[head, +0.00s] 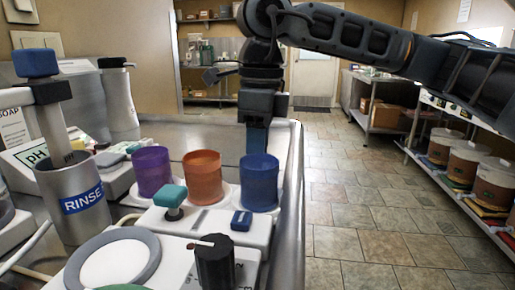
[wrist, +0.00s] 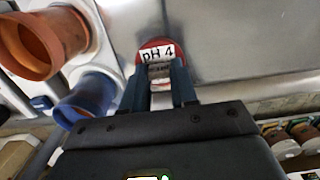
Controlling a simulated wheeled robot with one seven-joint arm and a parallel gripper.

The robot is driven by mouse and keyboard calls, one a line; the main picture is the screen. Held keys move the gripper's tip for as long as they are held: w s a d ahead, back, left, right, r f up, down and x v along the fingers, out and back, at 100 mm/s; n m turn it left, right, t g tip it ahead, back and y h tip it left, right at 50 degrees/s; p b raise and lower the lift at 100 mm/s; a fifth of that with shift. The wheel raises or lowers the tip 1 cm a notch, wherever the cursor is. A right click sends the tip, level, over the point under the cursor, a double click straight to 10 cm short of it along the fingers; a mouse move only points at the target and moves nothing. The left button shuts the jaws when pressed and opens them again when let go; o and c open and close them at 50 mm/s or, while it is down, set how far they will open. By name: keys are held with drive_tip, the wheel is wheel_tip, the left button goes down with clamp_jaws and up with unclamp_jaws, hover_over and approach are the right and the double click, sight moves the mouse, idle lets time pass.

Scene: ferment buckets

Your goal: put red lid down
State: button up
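The red lid (wrist: 142,52) shows in the wrist view as a red disc with a white "pH 4" label, at the tips of my fingers. My gripper (wrist: 160,68) has its two blue fingers closed in on a pale part at the label's lower edge, and it appears to hold the lid there. A grey metal surface lies behind the lid; I cannot tell whether the lid touches it. In the head view my gripper (head: 257,138) points down behind the blue cup (head: 259,184), which hides the fingertips and the lid.
A purple cup (head: 153,172) and an orange cup (head: 203,178) stand left of the blue one. A steel rinse beaker (head: 75,200) holds a blue-topped probe. A white device with a black knob (head: 214,262) is in front. The metal counter behind the cups looks clear.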

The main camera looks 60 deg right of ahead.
drive_tip(key=o, duration=0.4)
drive_tip(key=shift+r, duration=0.1)
drive_tip(key=r, duration=0.4)
drive_tip(key=r+p, duration=0.1)
drive_tip(key=r, duration=0.3)
drive_tip(key=r+p, duration=0.1)
drive_tip(key=r, duration=0.3)
drive_tip(key=shift+s+d+r, duration=0.1)
drive_tip(key=shift+s, duration=0.15)
drive_tip(key=shift+p, duration=0.3)
